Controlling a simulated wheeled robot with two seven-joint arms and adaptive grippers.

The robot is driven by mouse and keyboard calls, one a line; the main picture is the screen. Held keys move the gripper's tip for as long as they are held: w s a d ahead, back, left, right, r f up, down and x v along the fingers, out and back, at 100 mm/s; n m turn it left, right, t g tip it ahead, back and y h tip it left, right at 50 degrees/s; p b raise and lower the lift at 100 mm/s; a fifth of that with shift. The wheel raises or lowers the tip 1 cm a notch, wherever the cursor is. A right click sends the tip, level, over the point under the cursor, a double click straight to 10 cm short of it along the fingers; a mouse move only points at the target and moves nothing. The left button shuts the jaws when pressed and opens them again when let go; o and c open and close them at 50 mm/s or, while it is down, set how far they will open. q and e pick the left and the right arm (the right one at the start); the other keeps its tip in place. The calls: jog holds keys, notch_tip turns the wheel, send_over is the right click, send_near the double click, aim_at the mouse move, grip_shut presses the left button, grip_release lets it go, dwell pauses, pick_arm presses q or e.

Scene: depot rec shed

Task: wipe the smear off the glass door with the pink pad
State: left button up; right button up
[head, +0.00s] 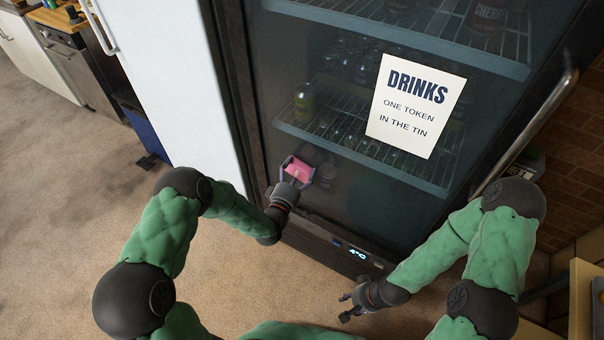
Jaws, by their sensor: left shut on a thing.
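The glass door (385,200) of a dark drinks fridge stands in front of me. My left gripper (296,178) is shut on the pink pad (298,169) at the lower left part of the door. The pad is at or very near the glass; I cannot tell whether it touches. I cannot make out a smear on the glass; the pad and gripper hide part of it. My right gripper (345,304) hangs low, in front of the fridge base, with its fingers apart and nothing seen between them.
A white sign (416,105) reading "DRINKS" is on the door. A long metal handle (527,132) runs along the door's right side. A white cabinet (175,75) stands left of the fridge. Carpet (60,210) at left is clear. A wooden edge (585,300) is at lower right.

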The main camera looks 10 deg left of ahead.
aim_at(289, 168)
pick_arm(q)
jog(key=shift+w+a+b, duration=0.3)
jog(key=shift+a, duration=0.6)
jog(key=shift+w+a+b, duration=0.25)
jog(key=shift+a+b, duration=0.05)
jog(key=shift+a, duration=0.6)
jog(key=v, duration=0.6)
jog(key=shift+a+p, duration=0.35)
jog(key=shift+p, duration=0.1)
jog(key=v, duration=0.3)
jog(key=shift+w+a+r, duration=0.1)
jog(key=shift+a+r, duration=0.05)
jog(key=shift+a, duration=0.05)
